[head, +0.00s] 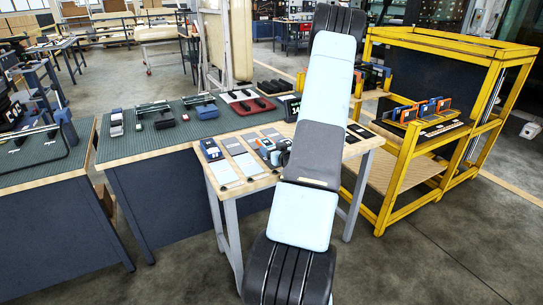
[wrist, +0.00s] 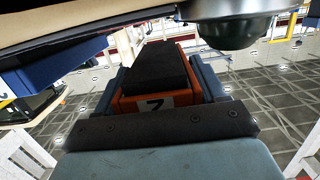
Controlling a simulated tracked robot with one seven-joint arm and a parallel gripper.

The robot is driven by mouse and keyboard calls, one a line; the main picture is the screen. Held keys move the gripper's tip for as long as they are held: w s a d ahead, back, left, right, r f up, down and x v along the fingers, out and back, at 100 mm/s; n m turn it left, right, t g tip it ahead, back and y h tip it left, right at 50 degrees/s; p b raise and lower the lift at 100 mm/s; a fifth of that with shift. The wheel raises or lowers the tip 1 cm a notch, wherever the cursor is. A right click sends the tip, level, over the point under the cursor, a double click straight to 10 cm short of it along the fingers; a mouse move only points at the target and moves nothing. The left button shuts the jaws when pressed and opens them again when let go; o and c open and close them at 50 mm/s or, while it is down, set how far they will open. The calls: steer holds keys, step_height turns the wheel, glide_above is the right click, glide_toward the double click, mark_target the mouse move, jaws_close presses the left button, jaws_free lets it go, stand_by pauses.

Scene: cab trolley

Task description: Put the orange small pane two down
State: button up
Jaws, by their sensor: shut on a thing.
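In the wrist view my gripper (wrist: 158,80) is shut on an orange piece (wrist: 187,99) with a dark top and a white label reading 7. Blue-grey jaws flank it on both sides. I take it for the orange small pane, but its full shape is hidden. Other orange and blue upright pieces (head: 420,110) stand on the yellow trolley (head: 399,165) at the right.
A wood-topped table (head: 229,185) with several small devices stands in front, partly behind my arm. Green-matted benches (head: 150,150) run to the left. A blue block (wrist: 62,68) is close by on the left in the wrist view.

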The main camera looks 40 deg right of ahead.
steer(key=shift+d+f, duration=0.2)
steer(key=shift+f, duration=1.45)
steer(key=shift+f, duration=0.1)
steer(key=o, duration=1.2)
steer(key=shift+s, duration=0.1)
